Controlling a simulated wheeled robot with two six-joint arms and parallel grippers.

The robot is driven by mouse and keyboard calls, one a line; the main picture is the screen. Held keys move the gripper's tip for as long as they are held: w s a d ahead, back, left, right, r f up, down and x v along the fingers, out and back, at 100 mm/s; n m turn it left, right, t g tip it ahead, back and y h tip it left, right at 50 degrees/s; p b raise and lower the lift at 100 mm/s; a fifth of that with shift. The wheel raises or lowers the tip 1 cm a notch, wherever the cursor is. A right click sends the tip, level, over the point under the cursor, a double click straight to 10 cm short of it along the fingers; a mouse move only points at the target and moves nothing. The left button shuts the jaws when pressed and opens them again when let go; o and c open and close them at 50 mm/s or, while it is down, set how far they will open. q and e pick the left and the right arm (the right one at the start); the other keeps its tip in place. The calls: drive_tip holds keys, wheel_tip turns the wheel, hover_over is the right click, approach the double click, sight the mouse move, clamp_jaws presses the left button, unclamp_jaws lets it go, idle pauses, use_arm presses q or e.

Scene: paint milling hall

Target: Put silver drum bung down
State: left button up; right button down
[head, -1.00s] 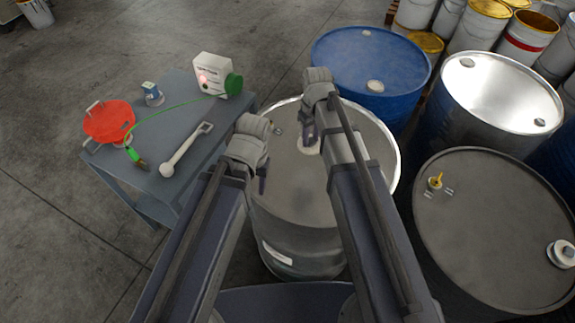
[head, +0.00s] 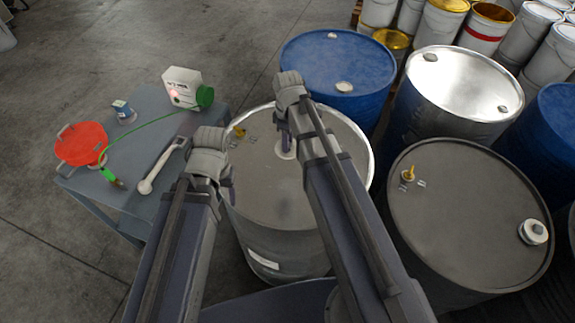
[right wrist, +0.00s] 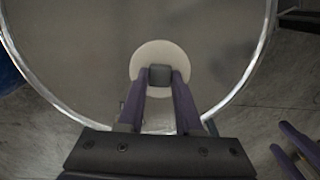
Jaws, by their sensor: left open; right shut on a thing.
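The silver drum bung is the small dark square piece (right wrist: 160,74) between my right fingertips in the right wrist view, over a pale round disc (right wrist: 150,56). My right gripper (right wrist: 160,80) is shut on it, above the grey drum lid (right wrist: 80,50). In the head view the right gripper (head: 290,138) is over the far middle of that lid (head: 285,195), largely hiding the bung. Whether the bung touches the disc or lid I cannot tell. My left gripper (head: 228,178) is open and empty near the left side of the same lid.
Blue (head: 337,60), silver-topped (head: 460,80) and dark-lidded (head: 470,215) drums stand close behind and right. A yellow fitting (head: 240,132) is on the near drum.

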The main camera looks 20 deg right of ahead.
drive_tip(key=shift+f+b, duration=4.5)
drive_tip(key=shift+f, duration=0.3)
drive_tip(key=shift+f, duration=0.1)
drive_tip(key=shift+f, duration=0.15)
drive_tip(key=c, duration=0.6)
unclamp_jaws()
wheel_tip(320, 180, up, 13)
drive_tip(key=p, duration=1.2)
drive_tip(key=shift+f, duration=0.2)
drive_tip(key=s+a+m, duration=0.2)
drive_tip(key=s+a, duration=0.1)
drive_tip(key=s, duration=0.1)
drive_tip(key=s+a+m, duration=0.3)
drive_tip(key=s+a, duration=0.1)
drive_tip(key=s, duration=0.1)
drive_tip(key=s+a+m+h, duration=0.1)
drive_tip(key=s+a+m, duration=0.1)
drive_tip(key=s, duration=0.3)
drive_tip(key=shift+s+a, duration=0.15)
drive_tip(key=shift+a, duration=0.6)
